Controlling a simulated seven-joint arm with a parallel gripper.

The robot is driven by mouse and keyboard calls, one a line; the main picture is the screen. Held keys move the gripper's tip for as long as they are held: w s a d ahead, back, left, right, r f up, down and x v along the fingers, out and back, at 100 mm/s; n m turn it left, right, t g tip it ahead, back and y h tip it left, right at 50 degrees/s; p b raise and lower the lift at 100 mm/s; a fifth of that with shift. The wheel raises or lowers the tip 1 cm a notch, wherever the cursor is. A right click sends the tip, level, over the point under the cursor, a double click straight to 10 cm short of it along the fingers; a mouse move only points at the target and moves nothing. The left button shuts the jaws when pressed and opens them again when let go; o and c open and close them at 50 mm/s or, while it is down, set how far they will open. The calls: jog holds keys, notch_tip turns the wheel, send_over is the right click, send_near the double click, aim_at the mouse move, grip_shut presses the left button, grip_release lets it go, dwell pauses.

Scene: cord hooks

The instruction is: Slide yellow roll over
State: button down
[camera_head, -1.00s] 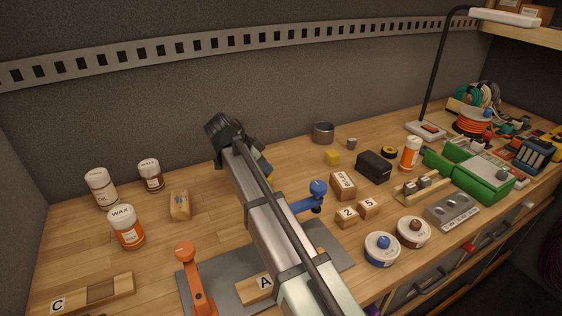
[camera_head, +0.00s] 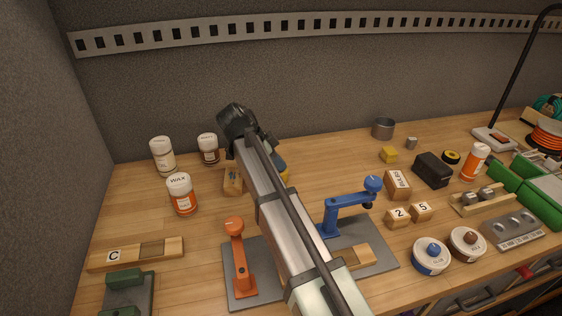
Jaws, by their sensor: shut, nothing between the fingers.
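A small black roll with a yellow face (camera_head: 451,157) lies on the bench at the right, behind the black box. Another yellow and blue thing (camera_head: 282,170) shows only in part behind my arm; I cannot tell what it is. My gripper (camera_head: 240,124) is at the dark far end of my arm, left of centre and well away from the black and yellow roll. It is shut and empty; its fingertips are not clearly visible.
Orange (camera_head: 238,257) and blue (camera_head: 350,202) clamps stand on a grey plate under my arm. Jars, including a wax jar (camera_head: 181,195), stand at the left. A yellow block (camera_head: 389,155), black box (camera_head: 433,169) and metal cup (camera_head: 383,128) stand at the right.

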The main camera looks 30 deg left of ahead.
aim_at(239, 175)
jog(key=shift+w+r, duration=0.1)
jog(key=shift+r, duration=0.6)
jog(key=s+a, duration=0.8)
jog(key=shift+s+a, duration=0.25)
jog(key=shift+a, duration=0.05)
